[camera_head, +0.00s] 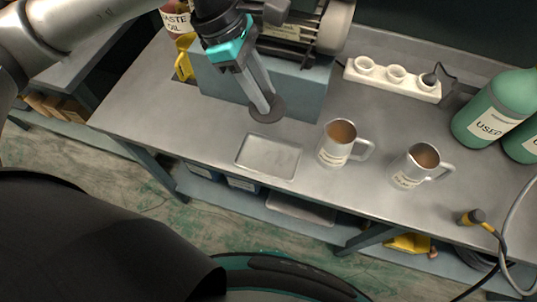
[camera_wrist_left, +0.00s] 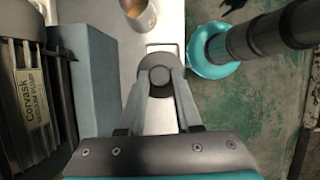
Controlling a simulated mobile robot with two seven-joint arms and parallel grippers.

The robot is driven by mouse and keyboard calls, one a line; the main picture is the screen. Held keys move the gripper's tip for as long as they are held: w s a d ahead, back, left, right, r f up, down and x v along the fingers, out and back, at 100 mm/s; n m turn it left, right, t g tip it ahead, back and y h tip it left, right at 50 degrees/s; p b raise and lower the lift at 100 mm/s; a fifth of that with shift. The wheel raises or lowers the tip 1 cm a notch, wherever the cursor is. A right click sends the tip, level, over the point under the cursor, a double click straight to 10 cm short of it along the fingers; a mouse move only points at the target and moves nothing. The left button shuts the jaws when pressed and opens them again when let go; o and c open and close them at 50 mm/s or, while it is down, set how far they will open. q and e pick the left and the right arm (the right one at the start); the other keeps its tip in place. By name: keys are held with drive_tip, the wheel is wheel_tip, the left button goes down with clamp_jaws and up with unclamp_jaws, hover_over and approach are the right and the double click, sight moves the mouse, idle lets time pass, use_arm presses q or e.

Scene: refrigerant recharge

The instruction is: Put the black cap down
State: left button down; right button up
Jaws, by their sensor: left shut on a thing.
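My left gripper (camera_head: 266,103) is shut on the round black cap (camera_head: 268,112), which sits between its fingertips. The cap is in front of the blue-grey block under the machine and behind the shallow metal tray (camera_head: 268,175). How high it is above the bench is hard to tell. In the left wrist view the cap (camera_wrist_left: 157,66) is between the fingers, and part of the tray's rim (camera_wrist_left: 163,46) shows beyond it. The tray looks empty. My right gripper is not in view.
Two metal mugs (camera_head: 334,152) (camera_head: 407,176) with brown contents stand right of the tray on the grey bench (camera_head: 310,190). A white holder (camera_head: 392,80) is at the back, green bottles (camera_head: 490,110) at the right. A yellow-black hose fitting (camera_head: 472,217) lies near the front edge.

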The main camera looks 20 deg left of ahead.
use_arm(q)
drive_tip(key=n+t, duration=0.1)
drive_tip(key=n, duration=0.3)
drive_tip(key=shift+s+d+r+n+t, duration=0.15)
drive_tip(key=shift+s+r+n+t, duration=0.05)
drive_tip(key=shift+n+t, duration=0.2)
drive_tip(key=shift+y, duration=0.3)
wheel_tip(320, 180, down, 16)
drive_tip(key=shift+r+b, duration=0.1)
drive_tip(key=shift+b, duration=1)
drive_tip(key=shift+f+b, duration=0.35)
drive_tip(key=shift+f, duration=1.7)
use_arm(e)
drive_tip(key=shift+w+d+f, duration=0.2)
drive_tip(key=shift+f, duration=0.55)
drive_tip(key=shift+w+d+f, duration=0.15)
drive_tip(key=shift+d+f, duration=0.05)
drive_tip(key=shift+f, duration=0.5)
use_arm(q)
drive_tip(key=shift+f, duration=0.1)
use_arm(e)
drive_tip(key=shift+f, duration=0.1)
use_arm(q)
drive_tip(key=c, duration=0.6)
unclamp_jaws()
